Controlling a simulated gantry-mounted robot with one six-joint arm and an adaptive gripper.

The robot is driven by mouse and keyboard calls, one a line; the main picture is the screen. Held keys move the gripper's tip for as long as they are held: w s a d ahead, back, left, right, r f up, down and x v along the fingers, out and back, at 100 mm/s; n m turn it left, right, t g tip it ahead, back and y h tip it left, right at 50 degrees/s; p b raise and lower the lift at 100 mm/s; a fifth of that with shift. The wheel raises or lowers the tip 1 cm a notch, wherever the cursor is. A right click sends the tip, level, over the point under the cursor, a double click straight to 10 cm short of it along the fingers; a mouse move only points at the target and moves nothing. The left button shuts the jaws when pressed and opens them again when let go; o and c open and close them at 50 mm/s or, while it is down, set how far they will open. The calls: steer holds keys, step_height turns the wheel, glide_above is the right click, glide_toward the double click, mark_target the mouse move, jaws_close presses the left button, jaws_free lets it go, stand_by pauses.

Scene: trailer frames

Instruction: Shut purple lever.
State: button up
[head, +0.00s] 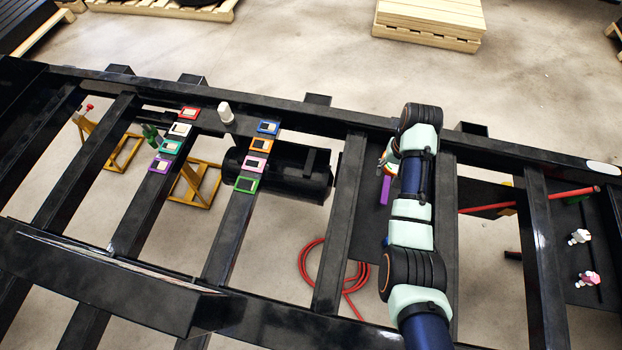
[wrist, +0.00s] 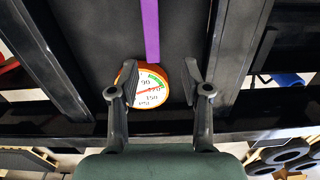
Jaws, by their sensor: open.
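The purple lever (head: 385,189) shows just left of my arm in the head view, on a dark plate between frame beams. In the wrist view the purple lever (wrist: 151,30) is a straight bar running from the top edge down to a round gauge. The orange-rimmed gauge (wrist: 154,101) has a white and green dial and lies at the lever's lower end. My gripper (wrist: 160,78) is open, with one finger on each side of the gauge and nothing between them that I can see held. In the head view my arm hides the gripper and part of the gauge.
Black frame beams (wrist: 55,60) border the plate on both sides. A red bar (head: 530,200) lies to the right of my arm. A red hose (head: 312,268) is coiled below left. Coloured squares (head: 253,163) sit on beams farther left.

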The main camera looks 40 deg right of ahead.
mark_target(387, 185)
steer(key=shift+s+d, duration=0.25)
steer(key=shift+s, duration=0.05)
steer(key=f+b, duration=0.1)
steer(key=f, duration=0.3)
steer(key=f+b, duration=0.1)
steer(key=f, duration=0.2)
steer(key=shift+s+d+f, duration=0.15)
steer(key=shift+s+f, duration=0.05)
steer(key=shift+f, duration=0.15)
jaws_close()
